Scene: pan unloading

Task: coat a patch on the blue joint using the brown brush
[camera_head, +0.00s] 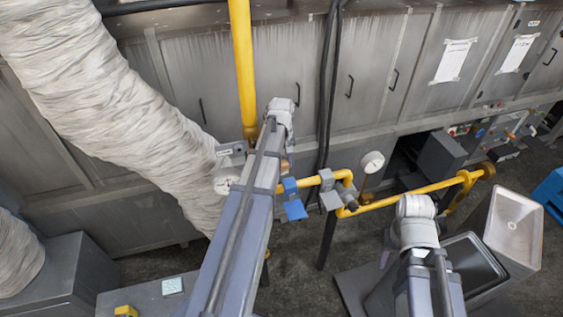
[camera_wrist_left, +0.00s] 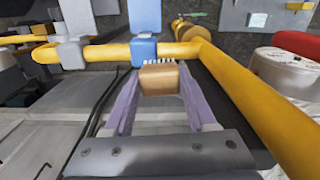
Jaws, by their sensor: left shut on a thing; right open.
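The blue joint (camera_head: 290,186) sits on the yellow pipe (camera_head: 308,182), with a blue flat part hanging below it. The blue joint also shows at the top of the left wrist view (camera_wrist_left: 143,50). My left gripper (camera_wrist_left: 158,92) is shut on the brown brush (camera_wrist_left: 159,78), a brown block with pale bristles on its far side. The bristles point at the pipe just beside the blue joint; I cannot tell whether they touch. In the head view my left arm hides most of the gripper.
A thick yellow pipe (camera_head: 242,65) comes down behind my left arm. A wrapped white duct (camera_head: 120,110) fills the left. A round gauge (camera_head: 372,161) stands above the pipe to the right. A grey bin (camera_head: 515,228) is at the far right. Bare floor lies below the pipe.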

